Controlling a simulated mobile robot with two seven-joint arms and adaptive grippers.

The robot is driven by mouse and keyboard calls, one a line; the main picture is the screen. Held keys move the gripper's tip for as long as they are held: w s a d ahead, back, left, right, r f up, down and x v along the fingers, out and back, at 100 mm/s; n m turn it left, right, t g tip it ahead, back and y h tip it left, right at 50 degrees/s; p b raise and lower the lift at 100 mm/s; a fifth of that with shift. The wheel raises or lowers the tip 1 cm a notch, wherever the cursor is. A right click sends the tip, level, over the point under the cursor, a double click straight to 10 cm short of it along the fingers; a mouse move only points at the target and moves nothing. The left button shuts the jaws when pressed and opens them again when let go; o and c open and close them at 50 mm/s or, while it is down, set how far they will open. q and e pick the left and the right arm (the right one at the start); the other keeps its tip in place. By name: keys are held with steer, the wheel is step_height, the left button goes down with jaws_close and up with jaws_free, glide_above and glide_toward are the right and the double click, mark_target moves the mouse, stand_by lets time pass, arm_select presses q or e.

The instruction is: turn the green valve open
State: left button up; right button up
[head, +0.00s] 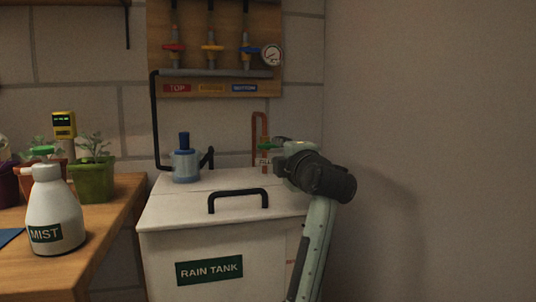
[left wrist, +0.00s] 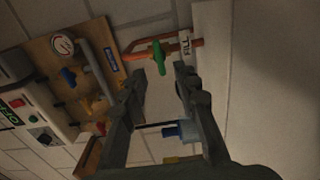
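The green valve (head: 268,147) is a small lever handle on a copper pipe (head: 256,125) behind the rain tank, by a FILL label. In the left wrist view the green handle (left wrist: 158,58) lies across the pipe, just beyond the gap between my fingertips. My left gripper (head: 281,162) is at the tank's back right corner, close beside the valve, partly hidden by its own wrist. The left wrist view shows its fingers (left wrist: 160,72) apart with nothing held; contact with the handle cannot be told. My right gripper is not in view.
The white rain tank (head: 178,222) has a black lid handle (head: 238,192) and a blue pump (head: 186,162). Above is a board with red, yellow and blue valves (head: 212,48) and a gauge. A wooden bench with a MIST bottle (head: 54,212) stands left. A bare wall is close right.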

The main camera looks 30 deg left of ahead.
mark_target(270, 146)
arm_select(q)
steer(key=x, duration=0.7)
steer(key=shift+a, duration=0.1)
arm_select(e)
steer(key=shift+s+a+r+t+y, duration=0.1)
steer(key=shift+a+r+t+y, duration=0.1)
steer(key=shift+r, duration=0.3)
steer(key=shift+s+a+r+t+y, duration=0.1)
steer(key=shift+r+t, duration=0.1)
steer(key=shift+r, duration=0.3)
arm_select(q)
jaws_close()
